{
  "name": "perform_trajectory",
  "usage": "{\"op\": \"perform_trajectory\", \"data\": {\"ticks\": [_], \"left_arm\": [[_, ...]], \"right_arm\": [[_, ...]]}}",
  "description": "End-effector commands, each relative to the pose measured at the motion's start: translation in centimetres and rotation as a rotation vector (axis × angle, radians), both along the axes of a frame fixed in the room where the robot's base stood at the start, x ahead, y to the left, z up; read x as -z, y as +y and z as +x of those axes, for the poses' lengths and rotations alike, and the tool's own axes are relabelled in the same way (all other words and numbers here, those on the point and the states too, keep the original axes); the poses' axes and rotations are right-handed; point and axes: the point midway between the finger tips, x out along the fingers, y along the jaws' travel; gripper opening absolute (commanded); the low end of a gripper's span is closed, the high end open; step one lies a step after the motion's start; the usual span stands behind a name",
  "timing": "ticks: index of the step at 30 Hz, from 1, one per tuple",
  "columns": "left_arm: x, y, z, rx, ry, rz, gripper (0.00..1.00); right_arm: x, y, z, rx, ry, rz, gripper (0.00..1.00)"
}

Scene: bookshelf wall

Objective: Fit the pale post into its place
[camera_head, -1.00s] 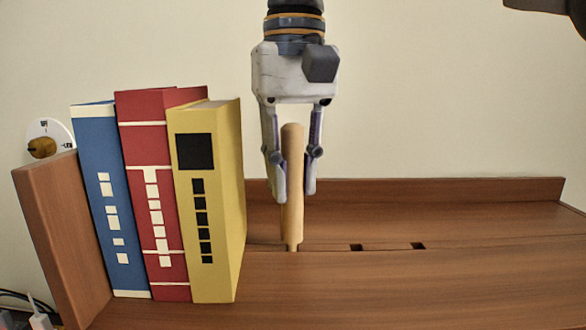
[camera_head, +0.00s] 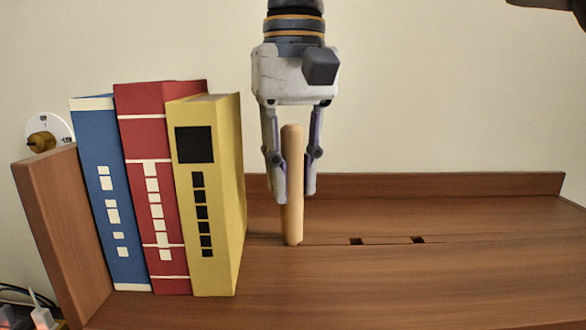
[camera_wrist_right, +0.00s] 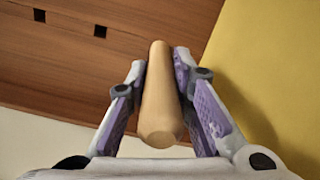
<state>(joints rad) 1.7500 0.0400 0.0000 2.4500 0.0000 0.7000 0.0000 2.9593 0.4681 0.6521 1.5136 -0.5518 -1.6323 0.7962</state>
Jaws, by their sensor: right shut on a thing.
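The pale post (camera_head: 292,215) is a round, light wooden rod standing upright. My right gripper (camera_head: 290,190) is shut on it from both sides, with the post's top rising between the fingers. The post's lower end meets the brown shelf (camera_head: 420,285) in line with two dark square holes (camera_head: 356,241) (camera_head: 417,239) to its right. No narrow tip shows below the post now; whether the end is inside a hole is hidden. In the right wrist view, the post (camera_wrist_right: 160,105) lies between both finger pads. My left gripper is not in view.
A yellow book (camera_head: 220,200), a red book (camera_head: 152,190) and a blue book (camera_head: 108,200) stand left of the post, against a wooden end panel (camera_head: 60,230). The yellow book is close to the gripper. The shelf to the right is clear. A low back rail (camera_head: 450,186) runs behind.

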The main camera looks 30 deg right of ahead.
Motion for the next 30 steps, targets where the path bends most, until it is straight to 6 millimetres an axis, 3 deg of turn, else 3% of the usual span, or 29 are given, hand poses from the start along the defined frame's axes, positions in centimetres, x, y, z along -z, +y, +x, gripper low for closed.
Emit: {"op": "perform_trajectory", "data": {"ticks": [22, 23, 25, 30], "left_arm": [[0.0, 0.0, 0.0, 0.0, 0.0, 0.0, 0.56], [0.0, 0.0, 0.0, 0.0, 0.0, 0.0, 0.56], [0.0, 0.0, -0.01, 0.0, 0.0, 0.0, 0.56], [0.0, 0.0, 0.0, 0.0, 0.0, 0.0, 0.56]], "right_arm": [[0.6, -0.01, -0.01, 0.0, 0.0, -0.001, 0.0], [0.6, -0.01, -0.01, 0.0, 0.0, -0.001, 0.26], [0.61, -0.01, 0.0, 0.0, 0.001, -0.001, 0.41], [0.6, -0.01, 0.0, 0.0, 0.001, 0.0, 0.45]]}}
